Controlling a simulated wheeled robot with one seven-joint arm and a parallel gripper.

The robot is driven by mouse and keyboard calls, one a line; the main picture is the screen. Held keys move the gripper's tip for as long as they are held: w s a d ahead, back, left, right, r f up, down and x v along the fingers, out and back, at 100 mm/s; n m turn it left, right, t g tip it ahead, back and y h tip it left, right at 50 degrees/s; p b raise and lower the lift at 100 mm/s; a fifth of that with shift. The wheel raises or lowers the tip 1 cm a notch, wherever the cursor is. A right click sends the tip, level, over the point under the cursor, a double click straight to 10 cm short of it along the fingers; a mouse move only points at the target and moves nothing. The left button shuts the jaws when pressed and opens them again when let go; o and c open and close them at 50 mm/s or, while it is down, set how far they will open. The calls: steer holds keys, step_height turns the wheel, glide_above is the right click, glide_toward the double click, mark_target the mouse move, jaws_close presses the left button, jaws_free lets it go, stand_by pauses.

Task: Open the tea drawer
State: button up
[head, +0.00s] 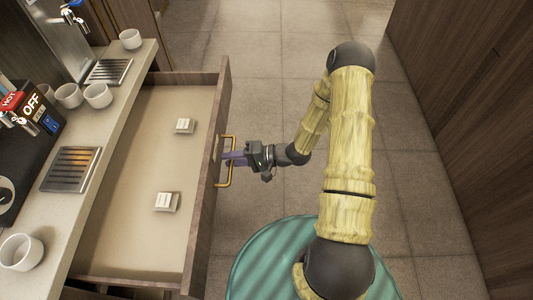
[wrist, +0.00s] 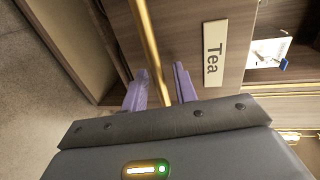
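The tea drawer (head: 130,235) is pulled well out from under the counter, and its inside shows from above. Its front carries a brass bar handle (head: 232,178), which also shows in the wrist view (wrist: 149,40). A label reading "Tea" (wrist: 214,54) is on the drawer front beside the handle. My gripper (head: 234,158) is at the handle from the outer side. In the wrist view its purple fingers (wrist: 160,88) stand on either side of the bar, apart, with a gap showing between the bar and the right finger.
Two small pale stacks (head: 184,126) (head: 167,202) lie in the drawer. The counter (head: 118,128) holds several white cups (head: 21,252), metal drip grates (head: 70,169) and a black dispenser (head: 40,115). Tiled floor (head: 270,60) is clear beyond the drawer. A wood panel wall (head: 470,120) stands at right.

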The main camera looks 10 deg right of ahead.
steer(key=v, duration=1.7)
steer(key=shift+d+f, duration=0.1)
steer(key=w+d+r+n+t+h, duration=0.25)
steer(key=w+r+h, duration=0.35)
steer(key=w+h, duration=0.45)
steer(key=s+a+r+g+h, duration=0.25)
steer(key=s+r, duration=0.25)
steer(key=s, duration=0.4)
steer(key=s+a+r+g+h, duration=0.1)
steer(key=s+a+r+h, duration=0.2)
steer(key=s, duration=0.5)
step_height(320, 180, up, 15)
steer(key=y+p, duration=0.1)
steer(key=p, duration=1.4)
steer(key=shift+d+r, duration=0.2)
